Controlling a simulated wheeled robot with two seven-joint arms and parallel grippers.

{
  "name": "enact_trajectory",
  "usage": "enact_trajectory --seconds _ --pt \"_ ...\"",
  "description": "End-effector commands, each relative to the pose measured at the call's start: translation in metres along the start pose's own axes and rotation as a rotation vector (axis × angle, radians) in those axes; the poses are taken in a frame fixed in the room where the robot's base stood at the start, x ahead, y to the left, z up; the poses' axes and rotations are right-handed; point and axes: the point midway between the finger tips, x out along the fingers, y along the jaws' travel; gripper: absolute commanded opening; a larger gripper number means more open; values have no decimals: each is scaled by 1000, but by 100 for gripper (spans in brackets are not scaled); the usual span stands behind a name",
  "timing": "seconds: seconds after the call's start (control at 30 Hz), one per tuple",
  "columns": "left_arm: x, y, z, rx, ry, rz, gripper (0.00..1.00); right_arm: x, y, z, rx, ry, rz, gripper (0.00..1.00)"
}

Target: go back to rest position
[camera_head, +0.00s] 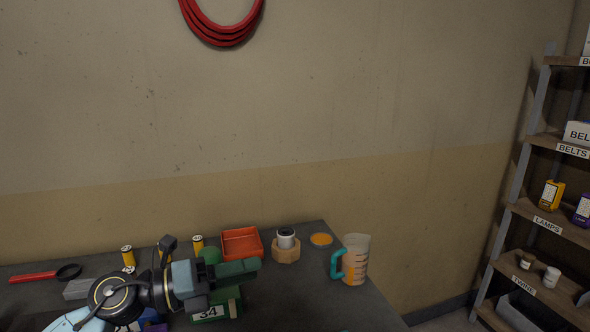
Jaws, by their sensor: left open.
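My left gripper (232,272) reaches in from the lower left over the workbench (330,310), its fingers pointing right. It is open, and I see nothing held in it. A green object with a "34" label (208,312) is just below it, and a rounded green shape (210,255) shows behind it. The arm hides part of the bench and several things on it. My right gripper is not in view.
An orange-red tray (242,243), a white cylinder in a tan holder (286,245), an orange dish (321,240) and a teal-handled jug (353,260) stand right of the gripper. Yellow cylinders (127,256) stand left. A shelf unit (545,205) is at the right.

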Motion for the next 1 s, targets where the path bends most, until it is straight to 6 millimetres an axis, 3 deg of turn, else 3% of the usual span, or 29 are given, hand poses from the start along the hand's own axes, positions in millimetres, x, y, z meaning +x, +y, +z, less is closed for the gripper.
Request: enact_trajectory --seconds 0.1,0.23,0.37,0.47,0.57,0.7,0.83,1.0 --pt "-1 -17 10 -219 -268 -122 55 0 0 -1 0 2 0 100" --pt "-23 -13 23 -487 -563 -188 55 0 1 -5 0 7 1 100" --pt "-58 14 21 -779 -849 -190 55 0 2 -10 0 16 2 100" --pt "-89 44 4 -1014 -1059 -146 55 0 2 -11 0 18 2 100" --pt "-120 75 -30 -1253 -1254 -61 55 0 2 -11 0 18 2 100" --pt "-158 108 -102 -1581 -1492 121 55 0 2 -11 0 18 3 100" --pt "-183 118 -170 -1823 -1638 314 55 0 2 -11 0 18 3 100" --pt "-202 110 -240 -2042 -1744 542 55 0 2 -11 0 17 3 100"
